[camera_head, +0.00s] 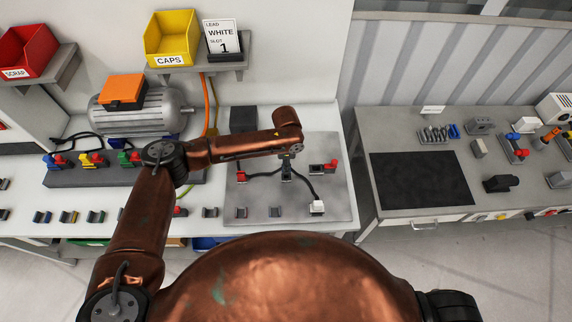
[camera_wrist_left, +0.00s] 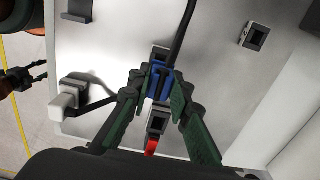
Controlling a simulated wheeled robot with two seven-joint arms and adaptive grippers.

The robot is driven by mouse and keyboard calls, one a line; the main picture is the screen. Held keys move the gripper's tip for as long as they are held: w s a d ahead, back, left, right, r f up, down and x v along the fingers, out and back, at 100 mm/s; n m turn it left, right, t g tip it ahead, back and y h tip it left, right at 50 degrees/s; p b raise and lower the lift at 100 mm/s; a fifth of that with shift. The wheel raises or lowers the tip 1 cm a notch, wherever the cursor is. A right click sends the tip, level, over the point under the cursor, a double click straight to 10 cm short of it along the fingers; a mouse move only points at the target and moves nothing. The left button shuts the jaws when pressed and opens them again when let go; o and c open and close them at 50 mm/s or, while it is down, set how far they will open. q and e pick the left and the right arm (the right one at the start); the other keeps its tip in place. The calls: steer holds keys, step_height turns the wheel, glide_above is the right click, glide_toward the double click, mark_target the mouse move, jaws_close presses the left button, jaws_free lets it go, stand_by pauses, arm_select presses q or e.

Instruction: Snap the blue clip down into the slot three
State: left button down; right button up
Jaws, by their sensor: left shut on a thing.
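My left gripper (camera_wrist_left: 160,82) is shut on the blue clip (camera_wrist_left: 158,77), which shows between its green fingertips. In the head view the left gripper (camera_head: 286,168) is over the grey board (camera_head: 340,205), and the clip is too small there to make out. The clip is at a grey slot block (camera_wrist_left: 161,53). I cannot tell how deep it sits. A black cable runs beneath the fingers, with a white plug (camera_wrist_left: 66,98) to the left. My right gripper (camera_wrist_left: 24,80) seems to show at the wrist view's left edge, its opening unclear.
A grey block with a red part (camera_wrist_left: 151,147) is close below the fingers, and another grey block (camera_wrist_left: 256,36) is upper right. A motor (camera_head: 140,110) and the card reading WHITE, slot 1 (camera_head: 222,38) are behind.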

arm_select(q)
steer(key=shift+f+b, duration=0.55)
steer(key=shift+f, duration=0.85)
steer(key=shift+r+p, duration=0.1)
steer(key=shift+p, duration=0.3)
steer(key=shift+p, duration=0.35)
steer(key=shift+f, duration=0.4)
steer(key=shift+f+b, duration=0.75)
steer(key=shift+f, duration=0.35)
steer(key=shift+f, duration=0.1)
stand_by(0.3)
